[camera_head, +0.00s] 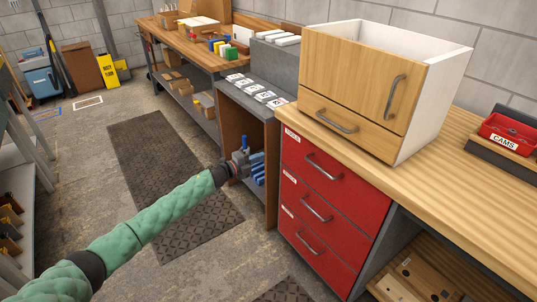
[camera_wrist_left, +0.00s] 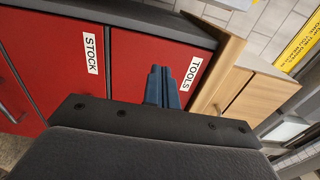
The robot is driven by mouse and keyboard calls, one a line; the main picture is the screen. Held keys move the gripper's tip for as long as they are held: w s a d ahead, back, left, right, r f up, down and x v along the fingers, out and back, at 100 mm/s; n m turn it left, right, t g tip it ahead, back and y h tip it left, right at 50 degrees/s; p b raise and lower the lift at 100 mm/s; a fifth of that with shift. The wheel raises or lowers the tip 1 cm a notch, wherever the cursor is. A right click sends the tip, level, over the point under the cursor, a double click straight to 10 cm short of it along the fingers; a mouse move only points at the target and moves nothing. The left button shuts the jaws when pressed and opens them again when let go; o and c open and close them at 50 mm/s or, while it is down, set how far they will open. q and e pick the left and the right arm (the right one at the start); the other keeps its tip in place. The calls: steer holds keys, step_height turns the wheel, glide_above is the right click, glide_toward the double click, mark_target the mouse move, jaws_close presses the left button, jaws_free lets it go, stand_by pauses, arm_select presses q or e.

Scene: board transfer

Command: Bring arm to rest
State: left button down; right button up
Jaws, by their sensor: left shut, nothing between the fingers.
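My left arm, in a green sleeve, reaches in from the lower left of the head view. My left gripper (camera_head: 257,168) has blue fingers and is in front of the open grey shelf unit, just left of the red drawer cabinet. In the left wrist view its two blue fingers (camera_wrist_left: 163,88) are together, with nothing between them. Behind them are red drawer fronts (camera_wrist_left: 128,50) labelled STOCK and TOOLS. My right gripper is in neither view.
The red drawer cabinet (camera_head: 326,215) stands under a wooden worktop (camera_head: 440,188). A wooden box with a drawer (camera_head: 350,80) sits on top, with a red CAMS bin (camera_head: 508,135) to its right. A dark floor mat (camera_head: 160,165) lies left of the gripper. A workbench (camera_head: 185,45) stands behind.

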arm_select(q)
steer(key=w+a+r+n+t+y, duration=0.2)
steer(key=a+r+n+t+y, duration=0.25)
steer(key=a+n+y, duration=0.5)
steer(key=s+d+r+n+y, duration=0.1)
steer(key=s+r+n+y, duration=0.4)
steer(key=s+r+n, duration=0.4)
steer(key=s+f+n+g+p, duration=0.2)
steer(key=s+f+g, duration=0.2)
steer(key=s, duration=1.5)
steer(key=s+f+n+g+h+p, duration=0.1)
steer(key=s+f+n+g+p, duration=0.2)
steer(key=s+f, duration=0.5)
steer(key=s+a+f+n+g+p, duration=0.1)
steer(key=s+f+n+g+p, duration=0.2)
steer(key=s, duration=2.7)
step_height(320, 180, down, 3)
steer(key=g, duration=0.3)
steer(key=shift+f+h, duration=0.15)
steer(key=shift+h, duration=0.2)
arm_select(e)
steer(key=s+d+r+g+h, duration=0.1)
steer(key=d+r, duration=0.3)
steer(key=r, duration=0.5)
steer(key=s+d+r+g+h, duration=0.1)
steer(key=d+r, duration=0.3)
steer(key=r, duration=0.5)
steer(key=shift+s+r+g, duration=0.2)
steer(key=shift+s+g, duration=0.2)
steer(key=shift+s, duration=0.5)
